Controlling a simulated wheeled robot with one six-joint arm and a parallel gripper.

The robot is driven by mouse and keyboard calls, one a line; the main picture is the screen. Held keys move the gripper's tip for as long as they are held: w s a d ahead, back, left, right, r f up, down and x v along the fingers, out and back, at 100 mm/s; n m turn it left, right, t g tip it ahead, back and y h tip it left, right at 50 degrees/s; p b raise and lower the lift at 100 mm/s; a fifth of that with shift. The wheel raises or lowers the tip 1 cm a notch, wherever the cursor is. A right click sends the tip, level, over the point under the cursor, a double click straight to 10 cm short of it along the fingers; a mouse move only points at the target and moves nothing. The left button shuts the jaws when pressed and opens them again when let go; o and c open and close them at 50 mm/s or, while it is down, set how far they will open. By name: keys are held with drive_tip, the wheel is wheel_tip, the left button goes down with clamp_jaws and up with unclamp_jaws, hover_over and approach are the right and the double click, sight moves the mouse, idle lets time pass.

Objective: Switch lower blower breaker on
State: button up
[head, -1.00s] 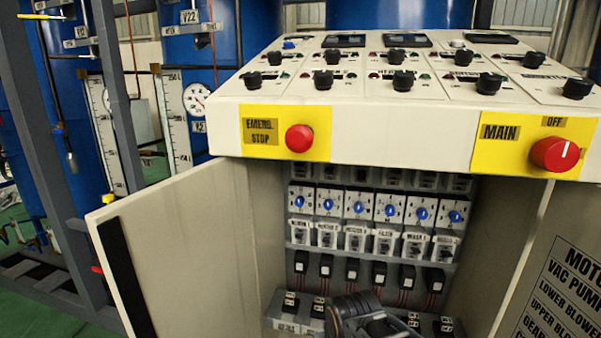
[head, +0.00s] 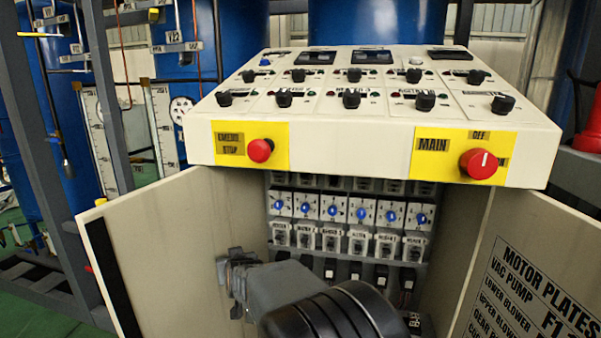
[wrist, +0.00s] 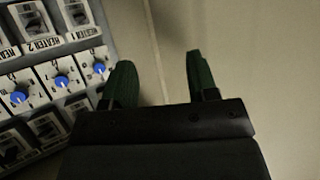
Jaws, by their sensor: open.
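The open cabinet holds a row of grey breakers (head: 330,238) with small labels, under a row of blue knobs (head: 361,213). I cannot read which breaker is the lower blower's. My gripper (head: 233,283) is in front of the cabinet's left side, near the open left door, apart from the breakers. In the wrist view my gripper (wrist: 160,80) has its two green fingers spread with nothing between them. There, blue knobs (wrist: 61,80) and breakers labelled HEATER 1 (wrist: 84,14) and HEATER 2 (wrist: 38,30) show left of the fingers. My arm hides part of the lower cabinet.
The left door (head: 160,240) and right door (head: 530,270) stand open on both sides. The sloped control panel (head: 345,110) overhangs the cabinet, with a red emergency stop (head: 260,150) and a red main switch (head: 478,164). Black relays (head: 355,270) sit below the breakers.

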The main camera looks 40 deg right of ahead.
drive_tip(key=w+d+r+m+t+h+p, duration=0.1)
drive_tip(key=d+r+m+h, duration=0.15)
drive_tip(key=d, duration=0.35)
drive_tip(key=w+d+r+m+t+h, duration=0.1)
drive_tip(key=d+r+h, duration=0.3)
drive_tip(key=d, duration=0.2)
drive_tip(key=m+g+h, duration=0.2)
drive_tip(key=m+h, duration=0.1)
drive_tip(key=h, duration=0.5)
approach(303, 177)
drive_tip(key=shift+m, duration=0.25)
drive_tip(key=x, duration=0.9)
drive_tip(key=shift+d, duration=0.1)
drive_tip(key=shift+x, duration=0.9)
drive_tip(key=shift+s, duration=0.1)
drive_tip(key=shift+c, duration=0.4)
